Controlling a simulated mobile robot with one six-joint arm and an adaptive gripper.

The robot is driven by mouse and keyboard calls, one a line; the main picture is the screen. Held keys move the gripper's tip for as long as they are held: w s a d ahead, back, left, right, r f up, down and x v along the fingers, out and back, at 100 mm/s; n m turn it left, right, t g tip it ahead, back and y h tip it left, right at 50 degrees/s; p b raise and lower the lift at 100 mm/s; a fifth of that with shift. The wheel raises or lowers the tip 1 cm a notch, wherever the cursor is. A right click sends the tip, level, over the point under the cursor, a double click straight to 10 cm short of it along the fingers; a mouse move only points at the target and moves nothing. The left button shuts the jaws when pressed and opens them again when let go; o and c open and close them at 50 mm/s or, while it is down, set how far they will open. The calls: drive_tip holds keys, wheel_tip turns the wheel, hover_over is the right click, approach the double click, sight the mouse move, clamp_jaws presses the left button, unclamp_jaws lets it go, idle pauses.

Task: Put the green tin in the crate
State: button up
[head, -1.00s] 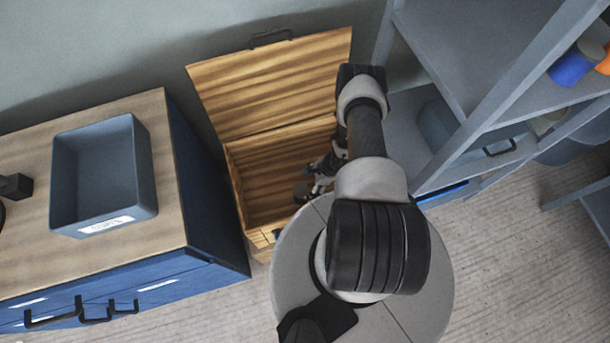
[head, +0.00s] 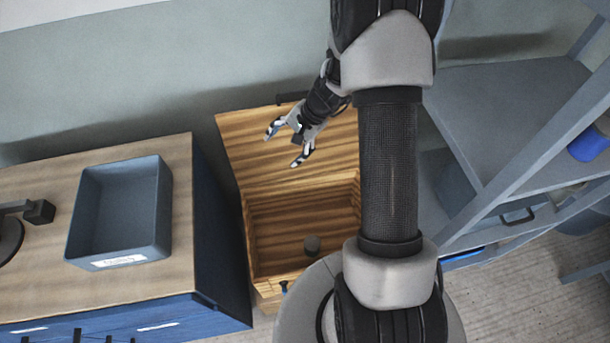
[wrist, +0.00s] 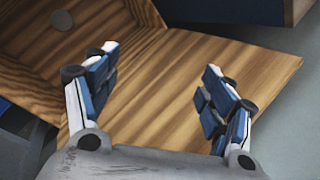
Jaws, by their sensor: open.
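My gripper (head: 284,148) is open and empty in front of the raised lid of a wooden chest, and both spread fingers show in the wrist view (wrist: 158,65). A small round grey-looking object (head: 312,244) stands on the chest floor, well below my gripper. It also shows in the wrist view (wrist: 62,20) at the upper left. Its colour does not read clearly as green, so I cannot tell if it is the tin. An open blue-grey crate (head: 163,215) with a white label stands on the cabinet at left and looks empty.
The wooden chest (head: 250,245) stands open between the blue cabinet (head: 220,235) and a grey shelf unit (head: 510,110). Its lid (head: 245,150) leans up toward the wall. A blue cylinder (head: 588,145) sits on the shelf. A dark object (head: 38,212) is left of the crate.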

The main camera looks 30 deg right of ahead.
drive_tip(key=s+a+r+n+h, duration=0.1)
drive_tip(key=s+a+r+n, duration=0.3)
drive_tip(key=r, duration=0.6)
drive_tip(key=s+a+r+n, duration=0.3)
drive_tip(key=s+a+r, duration=0.15)
drive_tip(key=r, duration=0.45)
drive_tip(key=s+r+n+h, duration=0.1)
drive_tip(key=s+r+n, duration=0.1)
drive_tip(key=s, duration=0.7)
drive_tip(key=s+r+n+t+h, duration=0.1)
drive_tip(key=s+r+n+h, duration=0.1)
drive_tip(key=s+r, duration=0.3)
drive_tip(key=s+n, duration=0.1)
drive_tip(key=s, duration=0.3)
drive_tip(key=shift+r+n+h, duration=0.15)
drive_tip(key=shift+n+h, duration=0.15)
